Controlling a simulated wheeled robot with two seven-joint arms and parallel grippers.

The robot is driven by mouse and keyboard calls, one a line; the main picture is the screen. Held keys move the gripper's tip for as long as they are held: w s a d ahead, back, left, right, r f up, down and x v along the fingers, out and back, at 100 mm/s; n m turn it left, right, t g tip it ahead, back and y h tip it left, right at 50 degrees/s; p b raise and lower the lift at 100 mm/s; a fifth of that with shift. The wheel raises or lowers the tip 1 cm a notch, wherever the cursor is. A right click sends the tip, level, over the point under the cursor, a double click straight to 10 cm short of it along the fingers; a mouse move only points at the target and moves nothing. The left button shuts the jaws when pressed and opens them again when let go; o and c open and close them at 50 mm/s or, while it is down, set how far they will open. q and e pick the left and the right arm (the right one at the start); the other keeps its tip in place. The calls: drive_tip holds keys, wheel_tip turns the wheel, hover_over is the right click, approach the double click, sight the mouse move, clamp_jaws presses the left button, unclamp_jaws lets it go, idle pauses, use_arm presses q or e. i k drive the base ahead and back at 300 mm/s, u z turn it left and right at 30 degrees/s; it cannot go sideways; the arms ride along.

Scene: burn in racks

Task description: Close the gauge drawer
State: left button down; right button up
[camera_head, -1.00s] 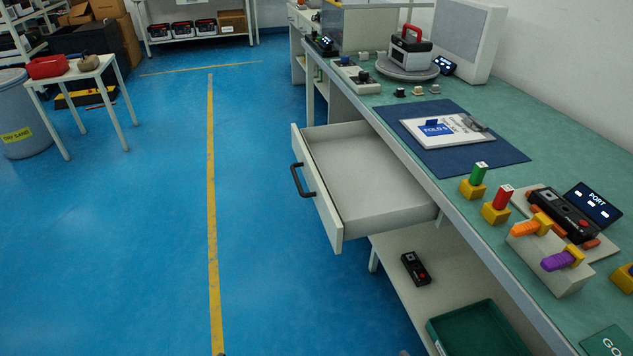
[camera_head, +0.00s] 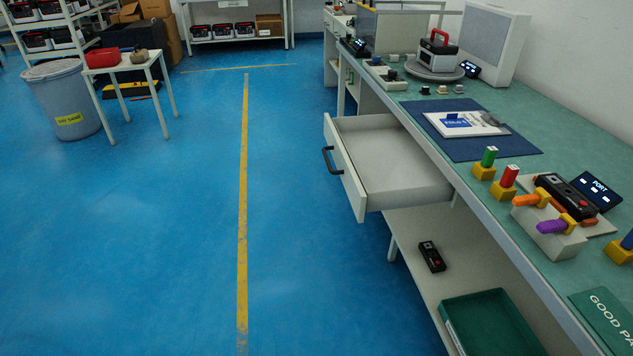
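The gauge drawer (camera_head: 402,165) is pulled out from under the green-topped workbench, and its inside looks empty. Its white front panel (camera_head: 345,170) faces left and carries a dark handle (camera_head: 330,160). Open floor lies in front of the handle. Neither of my grippers shows in the head view, so I cannot see how they stand.
The workbench top (camera_head: 408,95) holds a blue mat, gauges in yellow holders and a black device. A lower shelf (camera_head: 420,280) bears a green tray (camera_head: 490,325) and a black handset (camera_head: 431,256). Blue floor (camera_head: 150,240) is clear on the left; a small table (camera_head: 130,65) stands farther back.

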sight(380, 165)
drive_tip(key=z, duration=0.35)
drive_tip(key=i, duration=1.5)
drive_tip(key=u, duration=0.3)
